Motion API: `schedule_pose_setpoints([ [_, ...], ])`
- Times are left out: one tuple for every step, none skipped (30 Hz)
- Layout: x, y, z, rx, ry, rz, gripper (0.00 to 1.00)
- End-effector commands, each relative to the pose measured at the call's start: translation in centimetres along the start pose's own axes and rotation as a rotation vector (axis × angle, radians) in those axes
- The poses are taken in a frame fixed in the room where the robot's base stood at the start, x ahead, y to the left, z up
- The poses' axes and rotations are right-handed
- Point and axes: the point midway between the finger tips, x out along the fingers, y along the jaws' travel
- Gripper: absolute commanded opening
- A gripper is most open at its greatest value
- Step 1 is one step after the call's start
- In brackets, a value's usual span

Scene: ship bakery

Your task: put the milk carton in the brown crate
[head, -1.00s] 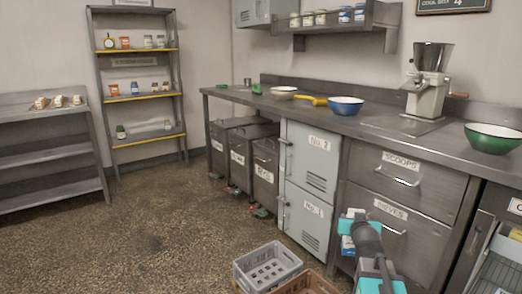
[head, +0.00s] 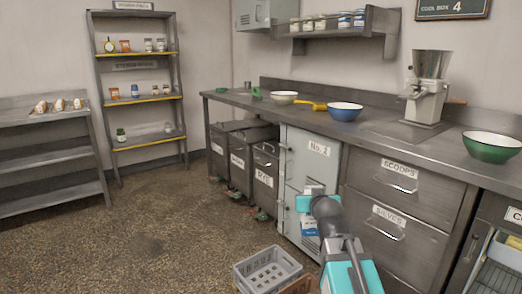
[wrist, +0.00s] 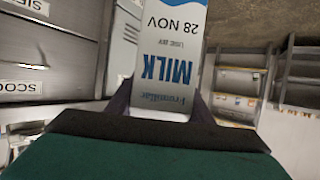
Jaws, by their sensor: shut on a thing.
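The milk carton (wrist: 165,60) is white with blue lettering and fills the upper middle of the wrist view, upside down in that picture. My gripper (wrist: 160,103) is shut on it, with one dark finger on each side. In the head view, the carton (head: 309,228) shows partly below my gripper (head: 312,203), in front of the grey lockers. The brown crate (head: 297,285) is on the floor at the bottom edge, left of my arm. Only a small part of it shows; my arm and the picture edge hide the rest.
A grey crate (head: 268,272) stands on the floor just left of the brown crate. The steel counter (head: 390,128) with lockers and drawers runs along the right, close to my arm. The floor (head: 150,235) to the left is clear.

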Motion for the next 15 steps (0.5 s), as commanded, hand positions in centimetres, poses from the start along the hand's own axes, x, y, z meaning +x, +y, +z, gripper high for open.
schedule_pose_setpoints([
  [-0.5,0.0,-1.2,0.0,0.003,0.0,0.07],
  [-0.6,0.0,-1.5,0.0,0.003,0.0,0.07],
  [-0.8,0.0,-1.9,0.0,0.003,0.0,0.07],
  [-0.9,0.0,-2.3,0.0,0.003,0.0,0.07],
  [-1.0,0.0,-2.6,0.0,0.003,0.0,0.07],
  [-1.2,0.0,-3.0,0.0,0.003,0.0,0.07],
  [-1.4,0.0,-3.3,0.0,0.003,0.0,0.07],
  [-1.5,0.0,-3.6,0.0,0.003,0.0,0.07],
  [-1.6,0.0,-4.0,0.0,0.003,0.0,0.07],
  [-1.8,0.0,-4.4,0.0,0.003,0.0,0.07],
  [-1.9,0.0,-4.7,0.0,0.003,0.0,0.07],
  [-2.1,0.0,-5.1,0.0,0.003,0.0,0.07],
  [-2.2,0.0,-5.4,0.0,0.003,0.0,0.07],
  [-2.3,0.0,-5.7,0.0,0.003,0.0,0.07],
  [-2.5,0.0,-6.1,0.0,0.003,0.0,0.07],
])
